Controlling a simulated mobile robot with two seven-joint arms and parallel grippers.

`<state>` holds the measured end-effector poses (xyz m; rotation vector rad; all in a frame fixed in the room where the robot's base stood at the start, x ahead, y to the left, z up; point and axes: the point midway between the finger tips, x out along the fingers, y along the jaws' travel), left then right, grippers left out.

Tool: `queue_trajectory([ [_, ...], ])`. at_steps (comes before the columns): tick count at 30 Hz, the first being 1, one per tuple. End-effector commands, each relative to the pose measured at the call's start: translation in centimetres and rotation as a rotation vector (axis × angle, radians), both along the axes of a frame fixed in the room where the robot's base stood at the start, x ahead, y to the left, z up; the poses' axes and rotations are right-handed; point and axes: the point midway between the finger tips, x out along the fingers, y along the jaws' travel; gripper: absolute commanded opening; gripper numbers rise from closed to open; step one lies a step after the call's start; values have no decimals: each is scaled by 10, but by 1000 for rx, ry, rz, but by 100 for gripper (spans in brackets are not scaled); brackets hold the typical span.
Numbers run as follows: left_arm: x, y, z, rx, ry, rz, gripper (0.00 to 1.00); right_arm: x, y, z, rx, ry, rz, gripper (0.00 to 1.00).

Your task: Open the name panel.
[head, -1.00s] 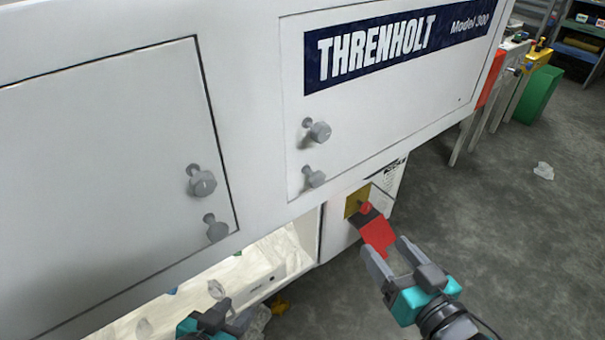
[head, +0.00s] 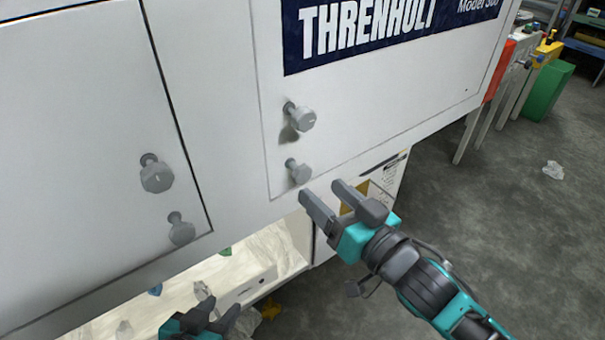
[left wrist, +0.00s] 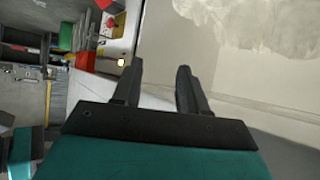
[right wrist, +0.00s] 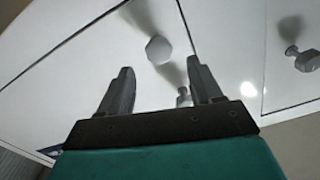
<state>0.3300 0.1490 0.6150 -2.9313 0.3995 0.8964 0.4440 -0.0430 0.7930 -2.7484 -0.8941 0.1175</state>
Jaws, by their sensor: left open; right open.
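The name panel (head: 385,95) is a white door with a dark blue THRENHOLT sign (head: 370,30). Near its lower left corner are two grey knobs, an upper one (head: 300,117) and a lower one (head: 298,172). My right gripper (head: 321,190) is open and empty, its fingertips just below and right of the lower knob in the head view. In the right wrist view, a knob (right wrist: 158,50) shows beyond the gap between the fingers, with a smaller one (right wrist: 184,98) beside the right finger. My left gripper (head: 220,322) is open and empty, low beside the lit lower opening.
A neighbouring white panel (head: 75,160) on the left has two similar knobs (head: 157,175). Below is a lit bay (head: 255,262) with pale film and small clips. A green bin (head: 548,92) and side tables stand at the back right; the grey floor (head: 480,200) is mostly clear.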

Motion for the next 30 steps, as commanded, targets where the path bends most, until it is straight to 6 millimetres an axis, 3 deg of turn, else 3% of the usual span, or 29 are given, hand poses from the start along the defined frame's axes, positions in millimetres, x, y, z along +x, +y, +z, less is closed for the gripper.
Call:
queue_trajectory([
  [12, 0, -4, -9, -10, 11, -1, 43, 51, 37, -1, 1, -1, 0, 65],
  [25, 4, -7, -2, -21, -4, 0, 43, 58, 42, 0, -1, 1, -1, 65],
  [30, 3, -7, -4, -19, -1, -1, 43, 58, 42, 0, -1, 1, 0, 50],
])
